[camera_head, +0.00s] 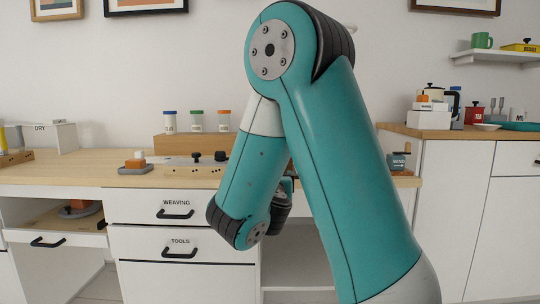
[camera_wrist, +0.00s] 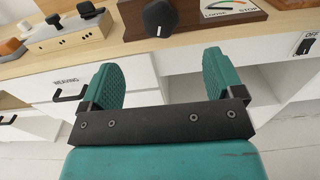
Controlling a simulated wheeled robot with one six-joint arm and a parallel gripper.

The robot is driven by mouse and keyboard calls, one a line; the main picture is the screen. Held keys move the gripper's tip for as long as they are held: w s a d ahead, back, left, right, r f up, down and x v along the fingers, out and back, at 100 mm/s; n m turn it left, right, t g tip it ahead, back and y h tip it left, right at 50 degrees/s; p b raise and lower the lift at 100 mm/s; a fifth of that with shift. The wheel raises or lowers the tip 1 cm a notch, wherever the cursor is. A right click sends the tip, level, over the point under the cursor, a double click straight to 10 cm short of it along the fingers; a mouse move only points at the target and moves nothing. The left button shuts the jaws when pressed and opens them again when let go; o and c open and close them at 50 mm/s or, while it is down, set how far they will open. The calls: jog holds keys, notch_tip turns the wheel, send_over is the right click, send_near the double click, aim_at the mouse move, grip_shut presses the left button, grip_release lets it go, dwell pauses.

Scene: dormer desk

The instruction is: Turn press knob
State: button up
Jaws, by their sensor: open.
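A black faceted knob (camera_wrist: 159,18) with a small white mark stands at the desk's front edge in the wrist view, on a dark wooden block with a dial (camera_wrist: 222,10) reading LOOSE and STOP. I take it for the press knob, though no label on it names it. My gripper (camera_wrist: 162,72) is open and empty, its two teal ridged fingers apart. The knob shows beyond the fingertips, roughly between them, and nothing touches it. In the head view my arm hides the knob and most of my gripper.
A pale box with black knobs (camera_wrist: 68,33) stands left of the wooden block. An OFF switch (camera_wrist: 305,46) is at the right. Below the desktop are a WEAVING drawer (camera_head: 177,205) and a TOOLS drawer (camera_head: 180,246) with black handles. Three jars stand on a wooden riser (camera_head: 180,145).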

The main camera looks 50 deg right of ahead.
jog(key=p+x, duration=0.3)
jog(key=x, duration=0.1)
jog(key=p+x, duration=0.8)
jog(key=x, duration=0.1)
jog(key=shift+w+a+f, duration=0.1)
jog(key=shift+f, duration=0.15)
jog(key=c, duration=0.9)
